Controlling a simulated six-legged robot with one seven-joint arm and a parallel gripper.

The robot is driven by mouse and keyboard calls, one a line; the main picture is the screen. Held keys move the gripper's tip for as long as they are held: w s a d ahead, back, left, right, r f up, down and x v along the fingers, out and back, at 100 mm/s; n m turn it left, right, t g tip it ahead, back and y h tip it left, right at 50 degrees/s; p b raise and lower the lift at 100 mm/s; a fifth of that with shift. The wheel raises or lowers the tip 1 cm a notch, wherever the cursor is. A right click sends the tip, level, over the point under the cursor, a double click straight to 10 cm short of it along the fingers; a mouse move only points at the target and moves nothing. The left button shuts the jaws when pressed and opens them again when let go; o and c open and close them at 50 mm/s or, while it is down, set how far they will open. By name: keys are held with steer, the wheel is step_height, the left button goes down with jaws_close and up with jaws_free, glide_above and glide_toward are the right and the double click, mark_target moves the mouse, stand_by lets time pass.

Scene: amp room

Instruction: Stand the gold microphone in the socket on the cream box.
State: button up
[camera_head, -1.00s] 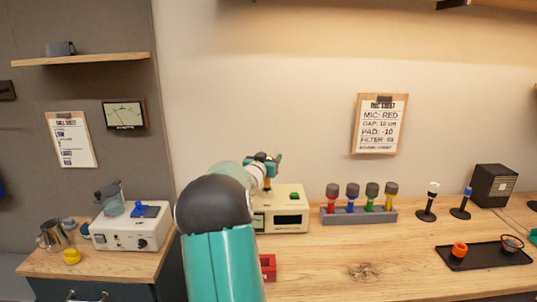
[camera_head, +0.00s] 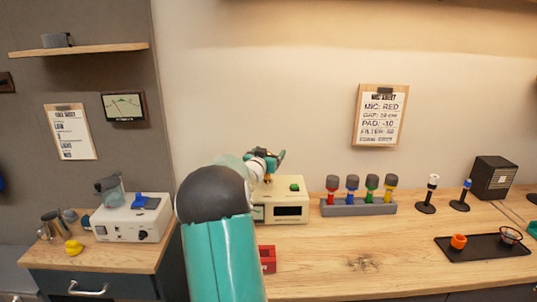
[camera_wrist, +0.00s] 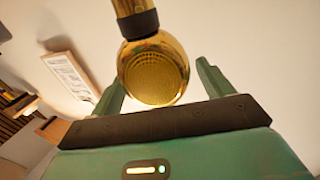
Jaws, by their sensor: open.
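The cream box (camera_head: 283,213) stands on the wooden counter, with a green button and dark display on its front and top. My gripper (camera_head: 264,158) is above the box's left part, behind my arm's dark elbow. A small gold piece of the microphone (camera_head: 268,179) shows just under the gripper. In the wrist view, the gold microphone's round mesh head (camera_wrist: 155,72) is between my two spread green fingers, with visible gaps on both sides. Its gold stem and dark collar run out at the top of that picture. The socket and the stem's lower end are hidden.
A grey rack (camera_head: 358,207) with several coloured microphones stands right of the box. A red block (camera_head: 267,259) lies in front, partly behind my arm. A black tray (camera_head: 485,247) and two small stands are further right. The counter's front middle is clear.

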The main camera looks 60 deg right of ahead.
steer(key=shift+a, duration=0.1)
steer(key=s+a, duration=0.1)
steer(key=a, duration=1.2)
steer(key=shift+s+a, duration=0.2)
steer(key=shift+a, duration=0.1)
steer(key=w+a+r+n+t+y, duration=0.1)
steer(key=w+a+n+t+y, duration=0.3)
steer(key=a, duration=0.6)
steer(key=w+a+n+t+y, duration=0.2)
steer(key=w+a+y, duration=0.3)
steer(key=a, duration=0.5)
steer(key=w+a+r+n+t+y, duration=0.1)
steer(key=w+a+n+t+y, duration=0.25)
steer(key=a, duration=0.65)
steer(key=a+n+y, duration=0.2)
steer(key=a+y, duration=0.1)
steer(key=a, duration=0.8)
steer(key=s+a+f+n+g+y, duration=0.1)
steer(key=s+a+f+n+g, duration=0.1)
steer(key=s+a, duration=0.5)
steer(key=s+a+f+n+g+y, duration=0.1)
steer(key=s+a+f+n+g, duration=0.2)
steer(key=s+a, duration=0.5)
steer(key=shift+s+a+f+g, duration=0.2)
steer(key=shift+s+g, duration=0.15)
steer(key=shift+s, duration=0.8)
